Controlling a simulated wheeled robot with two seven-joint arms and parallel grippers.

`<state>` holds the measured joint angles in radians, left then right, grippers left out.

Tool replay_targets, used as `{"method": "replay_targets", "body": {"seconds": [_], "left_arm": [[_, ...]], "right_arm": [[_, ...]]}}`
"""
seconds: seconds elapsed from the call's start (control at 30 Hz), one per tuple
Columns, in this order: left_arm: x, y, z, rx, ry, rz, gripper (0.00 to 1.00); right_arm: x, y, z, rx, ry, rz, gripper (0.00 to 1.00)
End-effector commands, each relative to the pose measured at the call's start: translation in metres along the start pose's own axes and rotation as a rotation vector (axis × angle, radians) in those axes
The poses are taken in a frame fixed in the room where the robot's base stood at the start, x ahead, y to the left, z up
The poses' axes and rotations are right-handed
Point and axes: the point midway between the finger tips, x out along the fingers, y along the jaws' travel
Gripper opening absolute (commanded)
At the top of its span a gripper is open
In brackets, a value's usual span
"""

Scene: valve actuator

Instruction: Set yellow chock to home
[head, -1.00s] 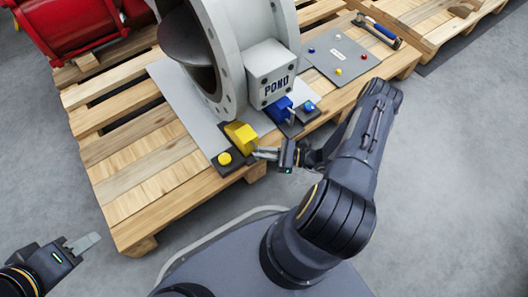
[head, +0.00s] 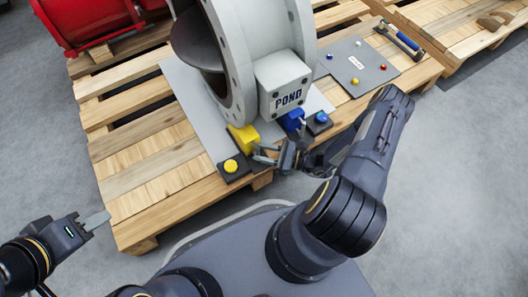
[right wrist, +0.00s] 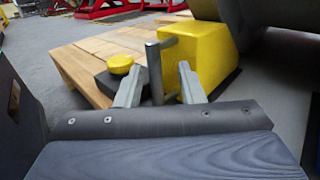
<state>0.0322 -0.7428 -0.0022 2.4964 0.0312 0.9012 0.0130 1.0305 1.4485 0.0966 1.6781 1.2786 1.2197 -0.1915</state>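The yellow chock (head: 243,138) sits on the grey plate at the foot of the large grey valve. In the right wrist view the yellow chock (right wrist: 207,62) has an upright metal peg (right wrist: 155,72) in front of it. My right gripper (head: 262,152) is beside the chock in the head view. In the right wrist view my right gripper (right wrist: 158,80) is open, with its two fingers apart on either side of the peg and gaps showing. My left gripper (head: 95,219) is left of the pallet, far from the chock; its finger gap cannot be made out.
A yellow button (head: 231,166) on a dark base stands just in front of the chock. A blue chock (head: 291,121) and blue button (head: 320,117) are to the right, under the POND box (head: 284,84). A hammer (head: 400,40) lies on the pallet (head: 130,205).

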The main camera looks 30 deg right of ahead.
Motion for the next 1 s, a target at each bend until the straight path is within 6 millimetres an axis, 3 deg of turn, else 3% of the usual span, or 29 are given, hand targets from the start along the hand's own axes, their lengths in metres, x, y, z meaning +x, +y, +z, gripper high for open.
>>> {"method": "replay_targets", "body": {"seconds": [0.27, 0.5, 0.7, 1.0], "left_arm": [[-0.003, 0.002, -0.002, 0.0, 0.0, 0.0, 0.36], [-0.014, 0.006, -0.007, 0.0, 0.0, 0.0, 0.36], [-0.017, 0.008, -0.009, 0.0, 0.0, 0.0, 0.36], [-0.017, 0.008, -0.009, 0.0, 0.0, 0.0, 0.36]], "right_arm": [[-0.009, 0.0, 0.001, 0.001, 0.001, -0.001, 0.35], [-0.05, 0.0, 0.002, 0.001, 0.002, -0.002, 0.35], [-0.073, 0.0, 0.001, 0.0, 0.0, 0.0, 0.35], [-0.078, 0.0, 0.0, 0.001, 0.0, 0.001, 0.35]]}}
